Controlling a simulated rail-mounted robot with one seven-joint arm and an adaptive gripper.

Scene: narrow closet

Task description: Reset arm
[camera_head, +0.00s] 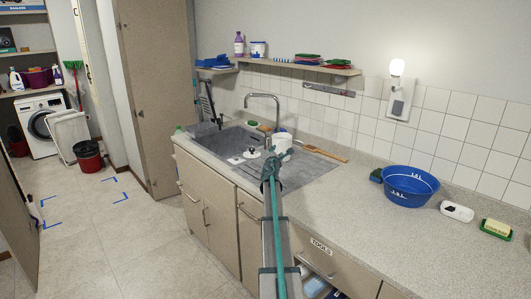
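My arm reaches up from the bottom middle of the head view, over the front edge of the counter. My gripper (270,165) is at its far end, small and dark, in front of the sink area. Its fingers are too small to show whether they are open or shut. A white container (281,142) appears just behind it; I cannot tell whether they touch. No held object can be made out.
A sink (222,141) with a tap (262,97) lies behind the gripper. A blue basin (409,186), a white dish (456,211) and a green soap dish (495,229) stand on the right counter. A shelf (322,67) hangs above. Floor at left is mostly clear.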

